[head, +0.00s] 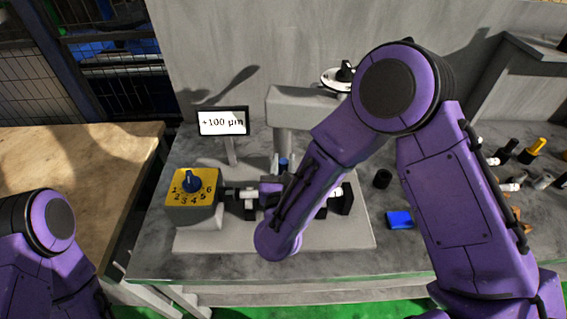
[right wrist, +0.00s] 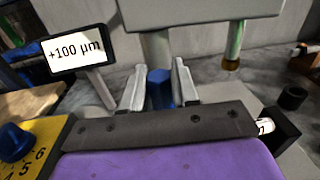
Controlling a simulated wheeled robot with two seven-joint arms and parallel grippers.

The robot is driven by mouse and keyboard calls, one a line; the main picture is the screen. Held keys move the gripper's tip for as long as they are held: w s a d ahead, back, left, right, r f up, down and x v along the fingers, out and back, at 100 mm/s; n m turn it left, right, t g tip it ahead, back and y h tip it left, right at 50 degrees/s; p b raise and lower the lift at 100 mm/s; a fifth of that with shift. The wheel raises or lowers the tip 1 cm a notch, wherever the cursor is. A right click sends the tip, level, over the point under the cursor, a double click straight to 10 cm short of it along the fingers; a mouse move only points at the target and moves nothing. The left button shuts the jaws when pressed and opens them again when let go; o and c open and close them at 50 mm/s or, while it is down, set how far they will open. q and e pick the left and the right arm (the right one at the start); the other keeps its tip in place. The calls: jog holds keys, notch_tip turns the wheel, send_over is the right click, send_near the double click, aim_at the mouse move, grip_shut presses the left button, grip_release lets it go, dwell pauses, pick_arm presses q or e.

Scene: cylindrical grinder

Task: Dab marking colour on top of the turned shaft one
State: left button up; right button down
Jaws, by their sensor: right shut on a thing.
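My right gripper (head: 284,166) is over the middle of the grinder, its two fingers on either side of a blue faceted piece (right wrist: 160,90). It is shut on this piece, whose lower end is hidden. A shaft (head: 240,193) lies level beside the dial box, mostly hidden under my right arm. A white end with a dark mark (right wrist: 265,126) shows past the gripper body in the right wrist view; I cannot read the mark surely. Contact between the blue piece and the shaft cannot be seen. My left gripper is out of view.
A yellow dial box with a blue knob (head: 191,181) stands left of the shaft. A display (head: 222,122) reads +100 µm. A blue pad (head: 400,219) and a black cup (head: 382,179) lie right. Several small parts (head: 512,187) crowd the right side. The front bench strip is clear.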

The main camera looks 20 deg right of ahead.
jog(key=shift+s, duration=0.2)
jog(key=shift+w+f+b, duration=0.1)
jog(key=shift+f+b, duration=0.15)
jog(key=shift+b, duration=0.05)
jog(key=shift+f+b, duration=0.25)
jog(key=shift+b, duration=0.2)
dwell(1.4)
jog(key=shift+r+p, duration=0.5)
jog(key=shift+r, duration=0.2)
jog(key=shift+r+p, duration=1.75)
jog(key=shift+r, duration=1.15)
jog(key=shift+f, duration=0.1)
